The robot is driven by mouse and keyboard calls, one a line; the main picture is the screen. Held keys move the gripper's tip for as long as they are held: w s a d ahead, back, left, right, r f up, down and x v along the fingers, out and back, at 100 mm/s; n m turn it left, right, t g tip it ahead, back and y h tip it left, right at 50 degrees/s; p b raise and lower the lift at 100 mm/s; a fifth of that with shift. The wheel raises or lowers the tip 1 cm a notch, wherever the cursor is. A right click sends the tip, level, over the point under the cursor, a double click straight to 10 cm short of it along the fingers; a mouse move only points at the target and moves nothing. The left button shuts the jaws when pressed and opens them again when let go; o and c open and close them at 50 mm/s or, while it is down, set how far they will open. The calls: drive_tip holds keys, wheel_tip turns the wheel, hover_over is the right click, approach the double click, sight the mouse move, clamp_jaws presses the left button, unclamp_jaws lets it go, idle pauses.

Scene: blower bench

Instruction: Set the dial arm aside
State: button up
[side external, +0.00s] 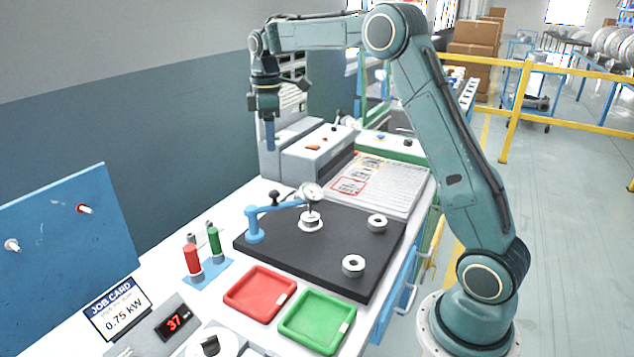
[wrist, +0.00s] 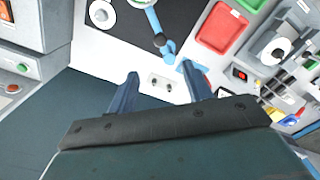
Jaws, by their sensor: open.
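The dial arm (side external: 262,212) is a blue post with a side arm, a black knob and a round white dial (side external: 312,192). It stands at the left edge of the black plate (side external: 335,265), its dial over a pale metal ring (side external: 311,222). In the wrist view the blue arm (wrist: 153,20) shows at the top centre, with its dial partly cut off by the frame edge. My gripper (side external: 270,148) is high above the bench, behind the dial arm and well apart from it. In the wrist view my gripper's fingers (wrist: 161,76) are spread with nothing between them.
Two more rings (side external: 353,265) lie on the black plate. A red tray (side external: 260,293) and a green tray (side external: 317,321) are in front, both empty. Red and green handled plugs (side external: 192,260) stand left of the plate. A grey machine (side external: 318,155) stands behind, near my gripper.

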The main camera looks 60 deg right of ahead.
sight(274, 191)
wheel_tip(274, 191, down, 14)
drive_tip(key=shift+r, duration=0.1)
idle(0.7)
clamp_jaws()
